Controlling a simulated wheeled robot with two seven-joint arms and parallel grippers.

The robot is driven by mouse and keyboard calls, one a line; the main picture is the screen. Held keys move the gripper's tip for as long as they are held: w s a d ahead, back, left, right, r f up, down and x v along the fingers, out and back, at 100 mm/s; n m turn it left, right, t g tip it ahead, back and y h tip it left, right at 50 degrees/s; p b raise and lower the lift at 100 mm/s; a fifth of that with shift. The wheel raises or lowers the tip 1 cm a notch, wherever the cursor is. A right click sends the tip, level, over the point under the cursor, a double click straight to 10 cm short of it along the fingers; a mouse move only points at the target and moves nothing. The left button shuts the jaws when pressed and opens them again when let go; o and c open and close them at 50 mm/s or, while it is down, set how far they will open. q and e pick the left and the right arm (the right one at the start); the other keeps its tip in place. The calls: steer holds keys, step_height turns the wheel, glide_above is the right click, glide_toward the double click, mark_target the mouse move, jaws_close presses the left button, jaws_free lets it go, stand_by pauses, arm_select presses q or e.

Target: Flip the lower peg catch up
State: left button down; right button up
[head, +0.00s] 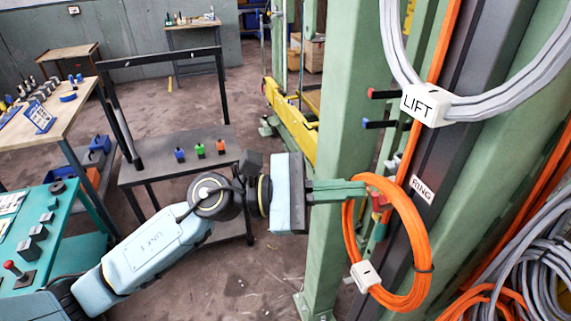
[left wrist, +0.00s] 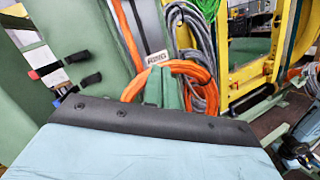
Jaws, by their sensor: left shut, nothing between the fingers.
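My left gripper (head: 364,190) is shut and empty, its green fingers pointing right at the upper left part of the orange cable coil (head: 428,245). The coil hangs on the dark rail under the RING label (head: 422,189). A small red and green part (head: 379,202), perhaps the lower peg's catch, shows right beside the fingertips inside the coil. The fingers partly cover it, so I cannot tell its position or whether they touch. In the left wrist view the fingers (left wrist: 165,88) overlap the coil (left wrist: 207,70) below the RING label (left wrist: 157,58); the catch is not clear there.
Two black levers, one red-tipped (head: 388,94) and one blue-tipped (head: 385,124), stick out above. A grey cable loop with a LIFT tag (head: 425,105) hangs at upper right. A green post (head: 340,110) stands close behind the gripper. More cables (head: 535,250) hang at right.

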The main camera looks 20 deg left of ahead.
arm_select(q)
steer(key=s+a+r+b, duration=0.1)
steer(key=a+r+b, duration=0.1)
steer(key=a, duration=0.4)
steer(key=s+a+r+b, duration=0.1)
steer(key=a+r+b, duration=0.1)
steer(key=a, duration=0.3)
steer(key=shift+a+r+b, duration=0.25)
steer(key=shift+a+b, duration=0.1)
steer(key=shift+b, duration=0.55)
steer(key=shift+w, duration=0.15)
